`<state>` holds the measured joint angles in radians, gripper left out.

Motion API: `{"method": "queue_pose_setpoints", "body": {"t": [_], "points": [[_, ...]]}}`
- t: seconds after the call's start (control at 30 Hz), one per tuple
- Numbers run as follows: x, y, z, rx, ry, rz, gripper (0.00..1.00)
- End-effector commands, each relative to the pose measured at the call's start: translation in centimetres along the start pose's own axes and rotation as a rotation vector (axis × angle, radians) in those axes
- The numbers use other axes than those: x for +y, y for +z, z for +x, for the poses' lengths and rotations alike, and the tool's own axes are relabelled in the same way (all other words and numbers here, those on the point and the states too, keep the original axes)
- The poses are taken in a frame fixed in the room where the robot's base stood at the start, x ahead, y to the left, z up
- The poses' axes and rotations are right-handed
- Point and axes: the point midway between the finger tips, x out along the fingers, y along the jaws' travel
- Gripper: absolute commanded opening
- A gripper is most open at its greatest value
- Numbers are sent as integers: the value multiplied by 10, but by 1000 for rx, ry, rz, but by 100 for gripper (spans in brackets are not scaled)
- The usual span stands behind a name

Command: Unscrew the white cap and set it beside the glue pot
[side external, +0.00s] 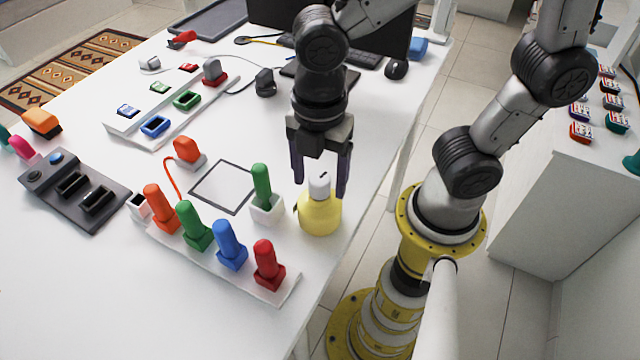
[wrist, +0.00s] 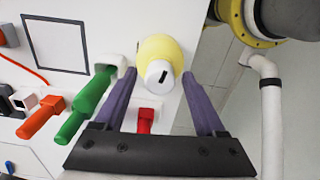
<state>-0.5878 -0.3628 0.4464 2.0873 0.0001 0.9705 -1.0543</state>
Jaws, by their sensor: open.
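The glue pot (side external: 319,216) is a yellow rounded bottle standing upright near the table's right edge. Its white cap (side external: 319,187) sits on top and has a dark slot. In the wrist view the white cap (wrist: 159,76) faces the camera, with the yellow glue pot (wrist: 158,52) behind it. My gripper (side external: 319,190) points down over the pot with its two purple fingers apart, one on each side of the cap. In the wrist view my gripper (wrist: 158,82) shows gaps between both fingers and the cap. Nothing is held.
A green plug in a white holder (side external: 266,208) stands just left of the pot. A rack (side external: 215,262) with orange, green, blue and red plugs lies in front. A dark-outlined square (side external: 224,187) on the table is empty. The table's right edge is close to the pot.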

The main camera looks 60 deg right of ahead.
Motion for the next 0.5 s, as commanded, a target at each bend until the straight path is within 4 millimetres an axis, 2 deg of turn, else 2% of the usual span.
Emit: {"method": "queue_pose_setpoints", "body": {"t": [0.5], "points": [[0, 0, 0, 0, 0, 643, 72]]}}
